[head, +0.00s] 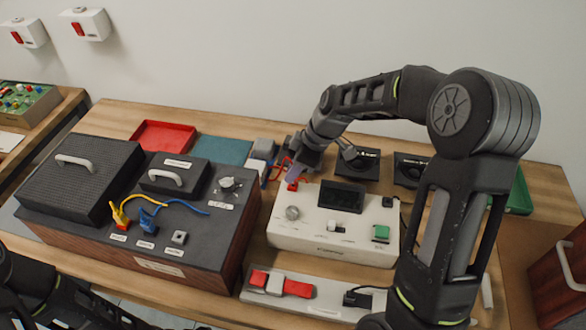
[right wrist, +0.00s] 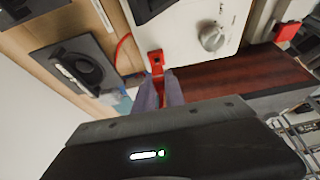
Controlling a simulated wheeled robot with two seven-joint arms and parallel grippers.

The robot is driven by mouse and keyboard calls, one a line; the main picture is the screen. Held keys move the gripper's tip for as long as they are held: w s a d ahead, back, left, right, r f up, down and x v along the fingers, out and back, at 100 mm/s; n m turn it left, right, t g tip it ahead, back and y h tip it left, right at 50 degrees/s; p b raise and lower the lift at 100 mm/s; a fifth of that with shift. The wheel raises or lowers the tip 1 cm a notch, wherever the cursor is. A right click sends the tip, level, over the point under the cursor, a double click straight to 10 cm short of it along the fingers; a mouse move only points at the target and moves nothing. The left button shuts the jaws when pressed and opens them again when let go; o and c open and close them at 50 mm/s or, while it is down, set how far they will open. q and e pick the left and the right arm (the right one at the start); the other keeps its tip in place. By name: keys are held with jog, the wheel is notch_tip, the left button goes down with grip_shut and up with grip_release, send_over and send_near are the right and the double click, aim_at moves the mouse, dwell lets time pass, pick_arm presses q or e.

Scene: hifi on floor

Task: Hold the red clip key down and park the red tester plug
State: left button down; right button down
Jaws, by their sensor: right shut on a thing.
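My right gripper (head: 296,172) reaches down at the back left corner of the cream tester (head: 310,232). Its lilac fingers (right wrist: 160,92) are shut on a slim red piece, which looks like the red tester plug. A red block with a dark slot (right wrist: 157,62) shows just beyond the fingertips; it also shows in the head view (head: 292,186). I cannot tell whether this block is the red clip key, or whether it is pressed. A thin red cable (right wrist: 121,47) curves beside it. Dark links of my left arm show at the lower left; its gripper is out of view.
The dark hi-fi box (head: 205,255) stands to the left, with a yellow plug (head: 120,218) and a blue plug (head: 148,222) on top. In front of the tester lies a pale strip (head: 330,300) with red and white blocks. A red tray (head: 163,137) lies behind.

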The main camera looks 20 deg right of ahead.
jog(key=shift+b, duration=0.3)
dwell(1.0)
jog(key=shift+f+b, duration=0.95)
jog(key=shift+b, duration=0.05)
dwell(1.0)
dwell(0.4)
jog(key=c, duration=1.3)
grip_release()
